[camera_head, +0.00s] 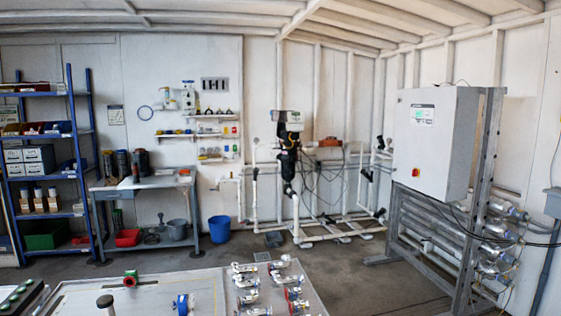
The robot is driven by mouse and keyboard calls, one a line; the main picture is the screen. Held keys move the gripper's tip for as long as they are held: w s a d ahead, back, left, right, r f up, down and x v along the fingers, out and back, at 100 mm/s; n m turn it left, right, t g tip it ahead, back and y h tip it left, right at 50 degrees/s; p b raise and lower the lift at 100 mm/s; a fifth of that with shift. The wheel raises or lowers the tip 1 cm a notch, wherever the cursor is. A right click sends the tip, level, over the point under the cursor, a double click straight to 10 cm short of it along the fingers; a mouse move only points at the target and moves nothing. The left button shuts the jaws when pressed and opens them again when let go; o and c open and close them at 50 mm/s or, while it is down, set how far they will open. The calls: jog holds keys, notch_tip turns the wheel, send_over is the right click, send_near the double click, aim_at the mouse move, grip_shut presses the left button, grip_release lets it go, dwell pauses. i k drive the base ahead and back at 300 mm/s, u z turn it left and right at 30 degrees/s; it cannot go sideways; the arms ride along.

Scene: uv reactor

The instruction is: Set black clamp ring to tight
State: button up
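I cannot pick out a black clamp ring with certainty. A dark round-topped piece (105,301) stands at the near left of the work table and is cut off by the bottom edge; I cannot tell what it is. A red ring-shaped piece (130,279) stands on the table behind it. A blue ring-shaped piece (182,304) stands to the right. Several silver clamp-like fittings (246,281) are grouped on the table's right part, some with red parts. How tight any ring is cannot be seen. My gripper is not in view.
The pale work table (78,297) fills the bottom left, with a panel of green buttons (16,298) at its left corner. A grey cabinet (433,143) on a metal frame with glass-like tubes stands right. A blue bucket (220,229) stands behind. Open floor lies between.

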aim_at(285, 158)
jog(key=z, duration=0.35)
jog(key=k, duration=0.45)
jog(key=z, duration=0.65)
jog(key=i, duration=2.6)
jog(key=u, duration=1.15)
jog(key=i, duration=1.6)
jog(key=u, duration=0.3)
jog(key=i, duration=1.6)
jog(key=z, duration=0.4)
jog(key=i, duration=2.3)
jog(key=z, duration=0.15)
